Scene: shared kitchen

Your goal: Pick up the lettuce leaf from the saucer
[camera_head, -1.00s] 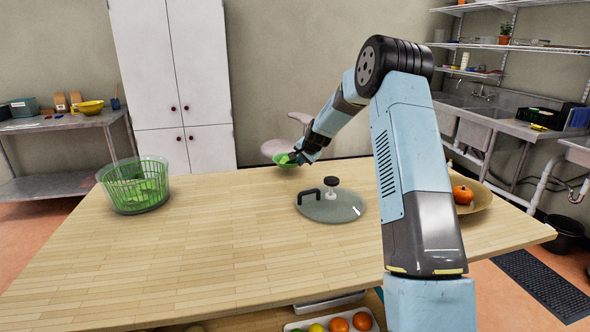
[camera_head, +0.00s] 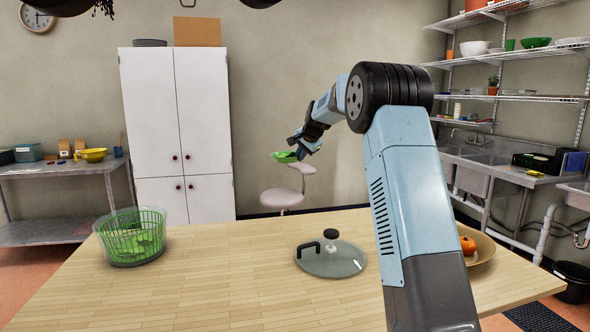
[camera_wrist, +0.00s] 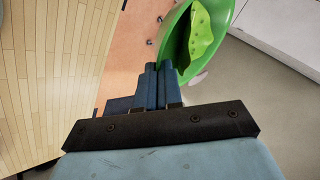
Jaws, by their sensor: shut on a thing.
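My gripper (camera_head: 298,145) is raised above the far edge of the table. In the wrist view its jaws (camera_wrist: 166,72) are shut on the rim of a green saucer (camera_wrist: 184,40), which is lifted clear of the table. The lettuce leaf (camera_wrist: 203,32), light green with darker spots, lies inside the saucer, apart from the jaws. In the head view the saucer (camera_head: 284,157) is small and hangs in front of the wall; the leaf is hard to make out there.
On the wooden table (camera_head: 210,290) stand a green salad spinner basket (camera_head: 133,237) at left, a glass lid with black handles (camera_head: 332,262) in the middle and a tan bowl with an orange fruit (camera_head: 484,250) at right. A pink chair (camera_head: 282,198) stands behind the table.

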